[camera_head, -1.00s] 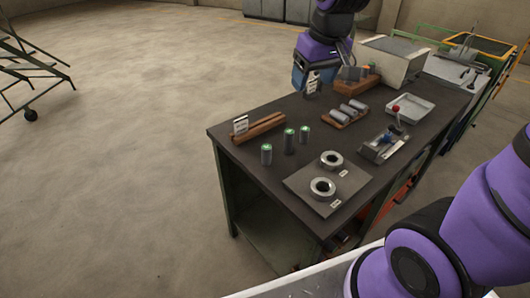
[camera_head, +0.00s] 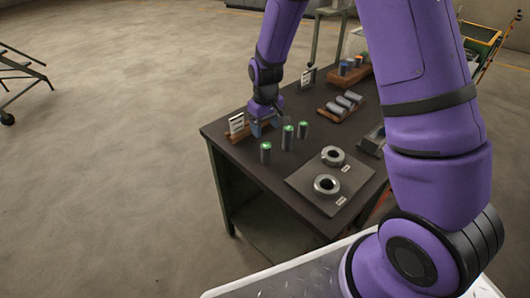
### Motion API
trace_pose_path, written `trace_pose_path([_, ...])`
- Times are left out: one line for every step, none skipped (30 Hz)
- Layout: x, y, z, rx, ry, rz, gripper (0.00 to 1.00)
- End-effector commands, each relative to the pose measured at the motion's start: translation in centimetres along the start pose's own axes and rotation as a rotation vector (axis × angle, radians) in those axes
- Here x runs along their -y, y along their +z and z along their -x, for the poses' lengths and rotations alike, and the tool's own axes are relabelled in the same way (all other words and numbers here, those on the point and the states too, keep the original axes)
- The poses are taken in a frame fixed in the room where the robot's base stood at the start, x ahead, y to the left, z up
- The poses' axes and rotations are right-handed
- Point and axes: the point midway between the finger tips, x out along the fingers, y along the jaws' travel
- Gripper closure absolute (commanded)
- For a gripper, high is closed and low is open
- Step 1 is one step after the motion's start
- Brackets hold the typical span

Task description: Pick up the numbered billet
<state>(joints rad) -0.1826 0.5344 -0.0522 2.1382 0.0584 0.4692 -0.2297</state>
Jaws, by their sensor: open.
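Three upright grey billets with green tops stand near the left end of the dark table (camera_head: 226,133): a front one (camera_head: 266,154), a middle one (camera_head: 288,139) and a right one (camera_head: 303,131). No number on them is legible at this size. My gripper (camera_head: 264,128) points down just behind the front and middle billets, over or beside the wooden rack. It is open, with nothing seen between its jaws. Whether it touches the rack or a billet cannot be told.
A wooden rack (camera_head: 236,137) with a white card (camera_head: 236,123) lies at the left edge. Two metal rings (camera_head: 326,185) sit on a grey plate (camera_head: 299,182). Grey cylinders (camera_head: 343,103) lie in a wooden tray behind. My arm hides the table's right side.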

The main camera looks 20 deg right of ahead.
Motion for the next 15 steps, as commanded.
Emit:
trace_pose_path([0.0, 0.0, -0.6, 0.003, 0.0, 0.001, 0.33])
trace_pose_path([0.0, 0.0, -1.0, 0.004, -0.001, 0.001, 0.33])
trace_pose_path([0.0, 0.1, -1.6, 0.005, -0.001, 0.0, 0.33])
trace_pose_path([0.0, 0.1, -2.0, 0.005, -0.001, 0.0, 0.33])
trace_pose_path([0.0, 0.1, -2.5, 0.005, -0.001, 0.0, 0.33])
trace_pose_path([0.1, 0.1, -3.1, 0.005, -0.001, 0.0, 0.33])
trace_pose_path([0.1, 0.1, -3.5, 0.005, -0.001, -0.001, 0.33])
trace_pose_path([0.1, 0.1, -3.9, 0.004, -0.001, -0.001, 0.33])
trace_pose_path([0.1, 0.1, -4.4, 0.004, -0.001, -0.001, 0.33])
trace_pose_path([0.1, 0.1, -4.7, 0.004, -0.001, -0.001, 0.33])
trace_pose_path([0.1, 0.1, -4.9, 0.003, -0.001, -0.001, 0.33])
trace_pose_path([0.1, 0.1, -5.2, 0.002, -0.001, -0.001, 0.33])
trace_pose_path([0.1, 0.1, -5.3, 0.002, -0.001, -0.001, 0.33])
trace_pose_path([0.1, 0.1, -5.4, 0.002, -0.001, -0.001, 0.33])
trace_pose_path([0.1, 0.1, -5.6, 0.002, -0.001, -0.001, 0.33])
